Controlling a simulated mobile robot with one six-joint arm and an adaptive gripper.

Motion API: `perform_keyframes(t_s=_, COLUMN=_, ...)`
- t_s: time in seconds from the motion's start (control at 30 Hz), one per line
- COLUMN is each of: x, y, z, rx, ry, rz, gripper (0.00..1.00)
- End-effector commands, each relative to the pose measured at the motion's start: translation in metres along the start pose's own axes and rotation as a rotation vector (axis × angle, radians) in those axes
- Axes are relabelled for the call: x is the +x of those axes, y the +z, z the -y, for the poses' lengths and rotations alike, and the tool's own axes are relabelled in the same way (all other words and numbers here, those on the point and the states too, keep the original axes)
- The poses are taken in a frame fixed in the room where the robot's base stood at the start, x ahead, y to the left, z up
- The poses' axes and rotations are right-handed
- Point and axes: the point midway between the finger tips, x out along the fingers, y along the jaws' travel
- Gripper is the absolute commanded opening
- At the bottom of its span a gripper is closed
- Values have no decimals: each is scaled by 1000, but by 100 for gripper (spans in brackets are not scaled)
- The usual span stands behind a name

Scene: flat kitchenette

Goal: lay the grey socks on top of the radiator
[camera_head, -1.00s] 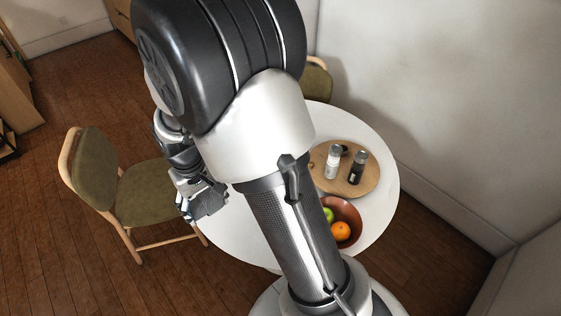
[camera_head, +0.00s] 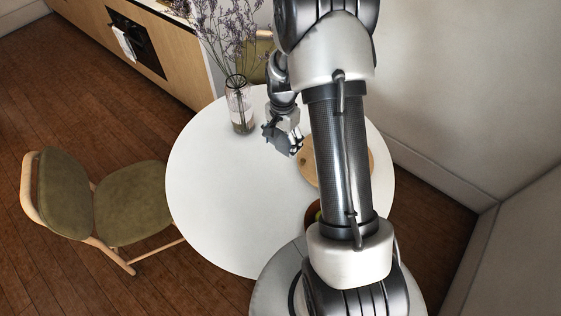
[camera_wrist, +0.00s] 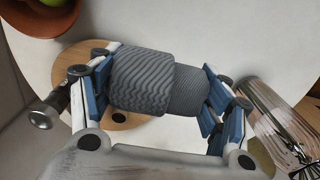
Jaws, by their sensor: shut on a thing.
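The grey socks (camera_wrist: 142,80) are a rolled, ribbed bundle in the wrist view. My gripper (camera_wrist: 160,88) is shut on them, with a blue-padded finger at each end of the bundle. In the head view my gripper (camera_head: 284,138) is over the white round table, between the glass vase and the wooden board. The socks cannot be made out in the head view. No radiator shows in either view.
The white table (camera_head: 215,190) carries a glass vase (camera_head: 240,108) of dried flowers, a round wooden board (camera_head: 318,172) and a brown bowl (camera_head: 312,212). A green chair (camera_head: 135,200) stands left. A kitchen counter with an oven (camera_head: 138,42) is behind.

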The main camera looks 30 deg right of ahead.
Motion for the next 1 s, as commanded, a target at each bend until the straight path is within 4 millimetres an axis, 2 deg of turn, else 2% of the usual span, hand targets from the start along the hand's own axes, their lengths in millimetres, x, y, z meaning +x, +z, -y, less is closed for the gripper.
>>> perform_keyframes(t_s=0.4, x=111, y=1, z=-2, rx=8, ry=4, rz=4, gripper=49)
perform_keyframes(t_s=0.5, x=132, y=1, z=-2, rx=7, ry=3, rz=3, gripper=49)
perform_keyframes(t_s=0.6, x=145, y=0, z=-1, rx=7, ry=2, rz=2, gripper=49)
perform_keyframes(t_s=0.83, x=160, y=0, z=-1, rx=6, ry=2, rz=2, gripper=49)
perform_keyframes(t_s=1.0, x=188, y=1, z=-1, rx=6, ry=3, rz=2, gripper=49)
